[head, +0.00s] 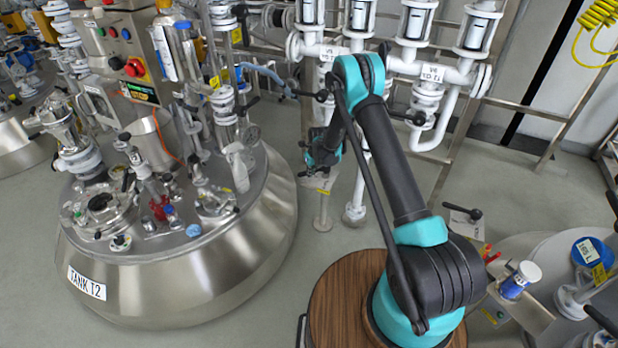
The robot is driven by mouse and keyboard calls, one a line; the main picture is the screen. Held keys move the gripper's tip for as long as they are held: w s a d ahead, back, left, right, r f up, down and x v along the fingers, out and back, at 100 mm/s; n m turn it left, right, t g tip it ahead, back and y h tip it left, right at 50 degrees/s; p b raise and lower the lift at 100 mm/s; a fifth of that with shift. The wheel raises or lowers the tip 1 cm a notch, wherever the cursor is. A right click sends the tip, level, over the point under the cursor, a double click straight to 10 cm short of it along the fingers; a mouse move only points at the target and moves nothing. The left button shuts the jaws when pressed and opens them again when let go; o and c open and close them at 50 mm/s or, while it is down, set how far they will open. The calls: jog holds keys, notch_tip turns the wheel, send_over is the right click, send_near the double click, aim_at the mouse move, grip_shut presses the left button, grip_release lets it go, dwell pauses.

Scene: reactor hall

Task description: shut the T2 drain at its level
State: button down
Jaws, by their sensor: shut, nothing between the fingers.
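Tank T2 (190,290) is a rounded steel vessel at the left, with a "TANK T2" label (87,283) low on its front. Its lid carries several glass and steel fittings. I cannot pick out its drain; the underside of the tank is hidden. My gripper (308,163) is small and dark, in the middle of the view, right of the tank and apart from it. It hangs below my bent arm, shut and empty. Pipe ends and a yellow tag (323,191) show just below it, and I cannot tell how far behind it they are.
White piping (400,65) with glass sections and black-handled valves runs along the back on a steel frame. A control box (120,55) with a red button stands behind the tank. At the right are a white-capped container (520,280) and a blue-topped fitting (590,250). Grey floor separates them.

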jog(key=a+v, duration=0.1)
jog(key=v, duration=0.6)
jog(key=shift+d, duration=0.4)
jog(key=shift+s+r, duration=0.15)
dwell(6.8)
